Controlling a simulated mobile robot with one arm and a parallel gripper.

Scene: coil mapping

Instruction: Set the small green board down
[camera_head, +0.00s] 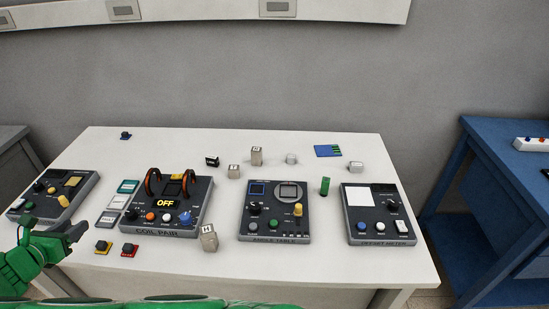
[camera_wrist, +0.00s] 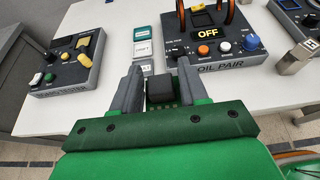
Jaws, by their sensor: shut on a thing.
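My gripper (camera_head: 76,230) is at the table's front left, between the left console and the coil pair unit. In the wrist view my gripper (camera_wrist: 160,88) has its two grey fingers closed on the small green board (camera_wrist: 176,102). A black block sits on the board, and only slivers of green show around it. Most of the board is hidden by the block and the gripper body. In the head view I cannot make out the board. The fingers appear over the white table (camera_head: 180,270) near its front left edge; their height above it is unclear.
The left console (camera_head: 50,190) and the COIL PAIR unit (camera_head: 165,215), its display reading OFF, flank the gripper. Several labelled tiles (camera_head: 118,202) lie between them. The table's right front is clear.

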